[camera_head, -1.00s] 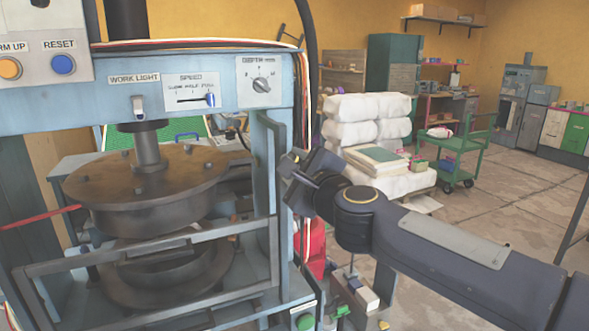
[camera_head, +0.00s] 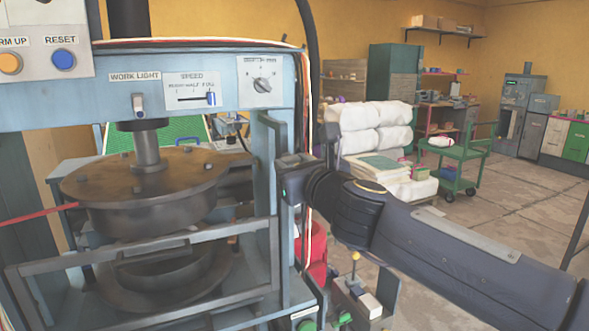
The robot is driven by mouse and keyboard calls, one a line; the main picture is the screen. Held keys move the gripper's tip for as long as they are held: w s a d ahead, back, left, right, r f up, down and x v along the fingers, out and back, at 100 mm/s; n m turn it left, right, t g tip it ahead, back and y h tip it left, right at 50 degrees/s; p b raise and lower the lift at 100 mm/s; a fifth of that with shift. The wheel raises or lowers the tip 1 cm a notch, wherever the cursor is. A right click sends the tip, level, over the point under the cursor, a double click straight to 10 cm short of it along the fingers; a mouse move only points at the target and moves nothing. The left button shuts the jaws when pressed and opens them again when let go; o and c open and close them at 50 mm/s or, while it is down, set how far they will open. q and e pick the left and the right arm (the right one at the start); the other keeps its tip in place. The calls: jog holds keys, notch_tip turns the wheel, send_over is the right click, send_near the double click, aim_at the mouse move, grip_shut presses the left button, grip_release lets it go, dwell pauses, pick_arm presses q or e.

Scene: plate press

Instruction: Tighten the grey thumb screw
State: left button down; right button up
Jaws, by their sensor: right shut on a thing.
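My right gripper (camera_head: 289,163) is at the right side post of the blue press (camera_head: 262,185). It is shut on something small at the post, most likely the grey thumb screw. The screw itself is hidden behind the gripper, so I cannot see how far in it sits. My right arm (camera_head: 450,245) reaches in from the lower right. My left gripper is not in view.
Cables (camera_head: 309,130) run down beside the post. A red object (camera_head: 316,248) and a small block-like fixture (camera_head: 360,295) are below my wrist. Open floor (camera_head: 520,195) lies right.

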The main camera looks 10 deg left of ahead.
jog(key=shift+f+m, duration=0.15)
jog(key=shift+m, duration=0.45)
jog(key=o, duration=1)
jog(key=v, duration=0.7)
jog(key=shift+s+d+b, duration=0.2)
jog(key=shift+s+b, duration=0.15)
jog(key=shift+b, duration=0.05)
jog(key=shift+d, duration=0.1)
